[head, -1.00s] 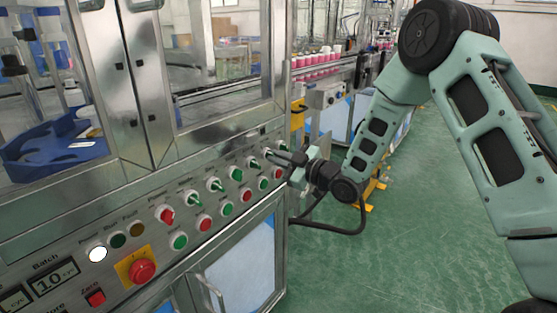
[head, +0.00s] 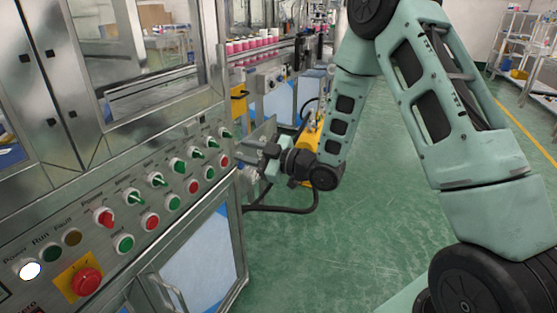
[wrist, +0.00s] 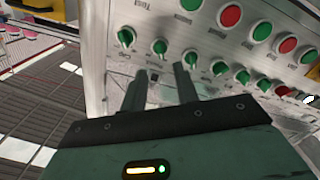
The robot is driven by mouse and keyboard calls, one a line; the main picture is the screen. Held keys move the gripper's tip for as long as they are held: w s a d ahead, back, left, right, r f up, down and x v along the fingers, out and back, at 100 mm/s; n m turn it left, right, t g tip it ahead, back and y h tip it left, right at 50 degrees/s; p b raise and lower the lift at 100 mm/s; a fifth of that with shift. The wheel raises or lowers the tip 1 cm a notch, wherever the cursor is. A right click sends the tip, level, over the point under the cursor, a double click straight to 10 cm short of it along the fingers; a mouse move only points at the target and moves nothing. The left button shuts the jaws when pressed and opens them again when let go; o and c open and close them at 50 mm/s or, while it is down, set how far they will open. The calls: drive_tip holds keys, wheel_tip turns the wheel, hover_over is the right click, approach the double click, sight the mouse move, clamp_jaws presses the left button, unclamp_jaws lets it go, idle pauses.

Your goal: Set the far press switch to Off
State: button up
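The control panel has a row of rotary switches. The farthest green switch (head: 225,132) is at the row's far right in the head view; in the wrist view this end switch (wrist: 126,37) is at upper left, its handle tilted. The second green switch (head: 211,142) sits beside it, also in the wrist view (wrist: 159,47). The labels are too small to tell which is the far press switch. My gripper (head: 266,152) is off the panel's right end in the head view. In the wrist view its two fingers (wrist: 160,72) are apart with nothing between them, below the end switches.
Green and red push buttons (head: 210,173) line the panel below the switches. A red emergency stop (head: 87,281) on a yellow plate is at near left. A conveyor with pink-and-white cans (head: 255,42) stands behind. Green floor (head: 390,200) is open at right.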

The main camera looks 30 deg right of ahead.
drive_tip(key=v, duration=0.9)
drive_tip(key=shift+s+d, duration=0.2)
drive_tip(key=shift+s, duration=0.05)
drive_tip(key=shift+a, duration=0.1)
drive_tip(key=s+a+f+m+g+h, duration=0.1)
drive_tip(key=s+a+g+h, duration=0.15)
drive_tip(key=a, duration=0.35)
drive_tip(key=s+a+f+m+g+h, duration=0.1)
drive_tip(key=a+m+g+h, duration=0.1)
drive_tip(key=a+g+h, duration=0.25)
drive_tip(key=s+a+r+m+g+h, duration=0.1)
drive_tip(key=s+a+r+g+h, duration=0.2)
drive_tip(key=s, duration=0.9)
drive_tip(key=s+a+r+m+g, duration=0.1)
drive_tip(key=s+a+m+g, duration=0.3)
drive_tip(key=s, duration=0.9)
wheel_tip(320, 180, up, 13)
drive_tip(key=n+p, duration=0.2)
drive_tip(key=p, duration=1.2)
drive_tip(key=shift+w+d+g, duration=0.3)
drive_tip(key=shift+w+d, duration=0.05)
drive_tip(key=shift+d, duration=0.1)
